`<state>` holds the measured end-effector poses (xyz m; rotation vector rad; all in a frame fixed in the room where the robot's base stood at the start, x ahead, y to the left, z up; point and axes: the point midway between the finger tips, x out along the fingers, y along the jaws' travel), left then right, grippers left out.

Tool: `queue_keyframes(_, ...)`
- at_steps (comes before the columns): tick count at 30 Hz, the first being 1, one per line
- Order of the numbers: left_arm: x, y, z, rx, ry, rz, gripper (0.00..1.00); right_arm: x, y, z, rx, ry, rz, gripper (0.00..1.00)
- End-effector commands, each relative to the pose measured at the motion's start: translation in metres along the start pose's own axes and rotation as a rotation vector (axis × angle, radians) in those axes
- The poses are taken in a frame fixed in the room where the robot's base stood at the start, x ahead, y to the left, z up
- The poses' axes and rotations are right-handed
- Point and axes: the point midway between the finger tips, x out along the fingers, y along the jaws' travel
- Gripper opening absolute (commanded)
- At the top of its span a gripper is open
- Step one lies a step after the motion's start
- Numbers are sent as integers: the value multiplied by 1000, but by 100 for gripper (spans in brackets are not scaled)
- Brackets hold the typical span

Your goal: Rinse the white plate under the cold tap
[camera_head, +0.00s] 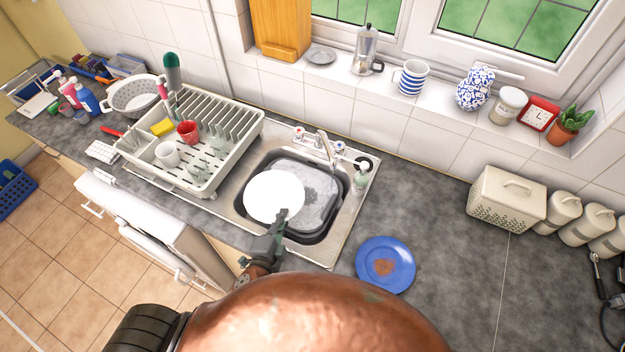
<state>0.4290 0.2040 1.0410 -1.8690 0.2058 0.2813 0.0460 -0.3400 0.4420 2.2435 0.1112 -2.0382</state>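The white plate (273,194) is over the left part of the sink basin (338,212), its face towards the camera. My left gripper (281,219) reaches in from below and its fingers meet the plate's near rim; it looks shut on that rim. The chrome tap (325,143) stands behind the basin, to the upper right of the plate. Its red-marked handle (299,135) is on the left and its blue-marked handle (340,147) on the right. I cannot make out running water. My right gripper is not in view.
A grey tub (318,185) of cloudy water sits in the basin. A dish rack (228,150) with a red cup (188,131) and a white mug (167,153) stands left. A soap bottle (361,176) is right of the tap. A dirty blue plate (399,255) lies on the right counter.

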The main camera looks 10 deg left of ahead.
Motion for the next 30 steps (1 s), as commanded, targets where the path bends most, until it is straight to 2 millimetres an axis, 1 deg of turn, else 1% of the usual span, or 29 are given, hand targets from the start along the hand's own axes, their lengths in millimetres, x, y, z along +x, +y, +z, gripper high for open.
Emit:
queue_keyframes(3,0,0,-4,1,1,-2,0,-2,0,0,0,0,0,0)
queue_keyframes(11,0,0,-4,2,1,-3,0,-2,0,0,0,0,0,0)
queue_keyframes(22,-1,-3,6,2,1,-2,0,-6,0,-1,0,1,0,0)
queue_keyframes(30,-1,-3,6,2,1,-2,0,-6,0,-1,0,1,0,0)
